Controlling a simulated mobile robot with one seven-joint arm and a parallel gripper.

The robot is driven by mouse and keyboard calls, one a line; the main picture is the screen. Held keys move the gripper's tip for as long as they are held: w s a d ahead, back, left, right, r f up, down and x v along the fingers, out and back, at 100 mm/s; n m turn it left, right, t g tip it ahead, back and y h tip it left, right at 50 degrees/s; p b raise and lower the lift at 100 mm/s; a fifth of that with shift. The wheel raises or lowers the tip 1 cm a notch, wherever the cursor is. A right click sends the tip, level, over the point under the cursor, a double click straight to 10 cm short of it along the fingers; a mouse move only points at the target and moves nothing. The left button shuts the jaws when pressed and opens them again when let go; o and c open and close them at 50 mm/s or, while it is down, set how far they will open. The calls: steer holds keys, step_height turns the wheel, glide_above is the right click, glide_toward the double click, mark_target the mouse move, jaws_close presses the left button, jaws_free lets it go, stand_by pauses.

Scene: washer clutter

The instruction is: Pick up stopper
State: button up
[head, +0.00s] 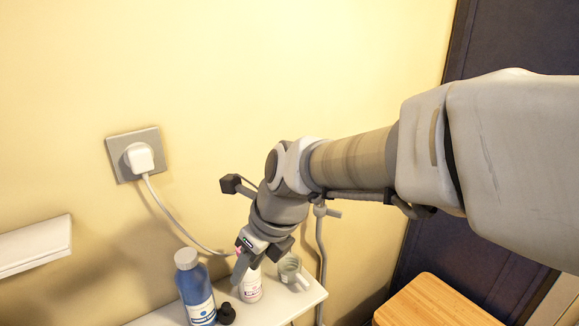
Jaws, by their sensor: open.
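A small black object (227,313), which looks like the stopper, stands on the white surface (268,312) at the bottom of the head view, just right of a blue bottle (196,290). My gripper (256,267) points down above the same surface, up and to the right of the black object and apart from it in the picture. Its jaws are open, and I see nothing held in them. The near finger covers part of a small white bottle (251,289) behind or below it; whether they touch I cannot tell.
A white ledge (35,246) is at left, a wooden top (435,303) at lower right.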

steer(key=b, duration=0.2)
glide_toward(227, 306)
step_height(227, 306, down, 3)
steer(key=shift+w+a+r+b+x, duration=0.1)
steer(key=shift+a+x, duration=0.05)
steer(key=shift+x, duration=0.85)
steer(key=shift+w+a+r+b+x, duration=0.1)
steer(key=shift+a+x, duration=0.1)
steer(key=shift+x, duration=0.85)
steer(key=shift+w+a+r+b+x, duration=0.1)
steer(key=shift+a+x, duration=0.05)
steer(key=shift+x, duration=0.85)
steer(key=shift+c, duration=0.3)
jaws_close()
